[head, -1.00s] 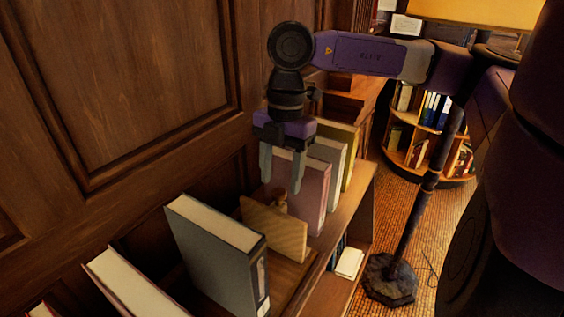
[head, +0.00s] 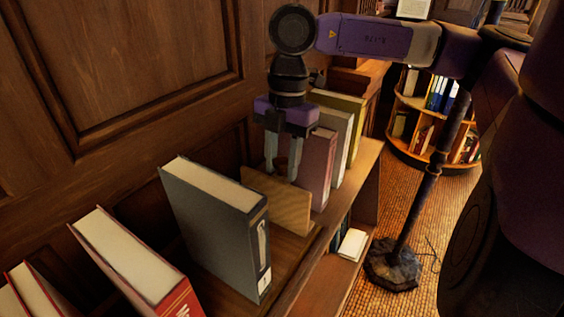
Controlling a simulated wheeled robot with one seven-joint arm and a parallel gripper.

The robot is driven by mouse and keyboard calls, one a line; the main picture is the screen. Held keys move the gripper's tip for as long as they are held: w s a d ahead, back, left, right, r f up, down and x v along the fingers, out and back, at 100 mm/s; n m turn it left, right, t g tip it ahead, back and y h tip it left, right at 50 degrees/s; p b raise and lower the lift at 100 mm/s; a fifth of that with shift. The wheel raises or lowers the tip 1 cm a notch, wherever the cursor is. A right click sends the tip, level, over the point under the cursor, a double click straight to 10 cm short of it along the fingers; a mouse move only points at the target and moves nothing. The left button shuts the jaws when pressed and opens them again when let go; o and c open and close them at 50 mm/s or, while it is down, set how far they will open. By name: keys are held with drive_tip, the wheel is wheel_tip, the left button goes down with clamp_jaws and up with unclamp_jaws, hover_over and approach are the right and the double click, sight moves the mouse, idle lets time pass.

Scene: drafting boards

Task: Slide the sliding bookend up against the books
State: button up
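The sliding bookend (head: 284,207) is a light tan wooden plate. It stands on the shelf top between the large grey book (head: 215,235) in front and the pink book (head: 319,168) behind. My gripper (head: 283,175) points straight down at its top edge, with one finger on each side of where its small knob was seen earlier. The knob is not clearly visible now. A gap shows between the fingers, but I cannot tell whether they touch the knob. A white-grey book (head: 340,148) and a yellow-green book (head: 350,115) stand behind the pink one.
Red-covered books (head: 135,262) stand at the lower left. Wood panelling (head: 120,70) rises close along the left. A dark lamp stand (head: 392,265) is on the floor at right, near a round bookcase (head: 408,135). Bare shelf shows between the grey book and the bookend.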

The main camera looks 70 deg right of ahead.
clamp_jaws()
drive_tip(key=shift+w+a+b, duration=0.25)
drive_tip(key=shift+a+b, duration=0.25)
drive_tip(key=shift+a, duration=0.5)
drive_tip(key=shift+w+a+b, duration=0.25)
drive_tip(key=shift+a+b, duration=0.25)
drive_tip(key=shift+a, duration=0.45)
drive_tip(key=shift+w+a+b, duration=0.25)
drive_tip(key=shift+a+b, duration=0.25)
drive_tip(key=shift+a, duration=0.6)
drive_tip(key=shift+w+a+b, duration=0.25)
drive_tip(key=shift+a+b, duration=0.3)
drive_tip(key=shift+a, duration=0.4)
drive_tip(key=shift+w+a+b, duration=0.25)
drive_tip(key=shift+a+b, duration=0.25)
drive_tip(key=shift+a, duration=0.4)
drive_tip(key=shift+w+a+b, duration=0.25)
drive_tip(key=shift+a+b, duration=0.3)
drive_tip(key=shift+a, duration=0.5)
drive_tip(key=shift+w+a+f+b, duration=0.1)
drive_tip(key=shift+w+a+b, duration=0.2)
drive_tip(key=shift+a+b, duration=0.55)
drive_tip(key=shift+w+a+b, duration=0.25)
drive_tip(key=shift+a+b, duration=0.2)
drive_tip(key=shift+a, duration=0.75)
drive_tip(key=shift+o, duration=2)
unclamp_jaws()
